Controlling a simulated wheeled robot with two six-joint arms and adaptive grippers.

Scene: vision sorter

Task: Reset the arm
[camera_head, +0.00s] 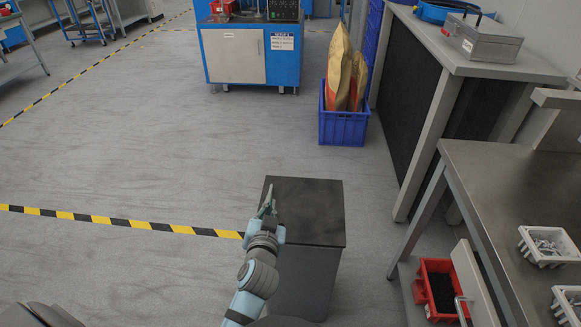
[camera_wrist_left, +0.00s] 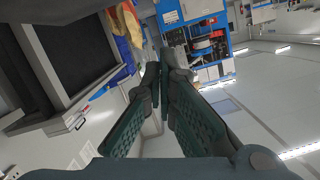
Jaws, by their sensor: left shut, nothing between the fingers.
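My left arm comes up from the bottom of the head view, and its left gripper (camera_head: 268,200) is over the left part of a dark box-shaped stand (camera_head: 315,212). The gripper is shut and empty. In the left wrist view the two green-grey fingers (camera_wrist_left: 162,80) meet at their tips, with nothing between them. The stand's top is bare. I cannot tell how high the gripper is above it. My right gripper is in neither view.
A steel table (camera_head: 520,190) with white parts trays (camera_head: 548,246) stands at the right, with a red bin (camera_head: 424,290) below. A blue crate (camera_head: 343,128) holding bags and a blue machine (camera_head: 250,55) stand behind. The floor at left is clear, with yellow-black tape (camera_head: 110,221).

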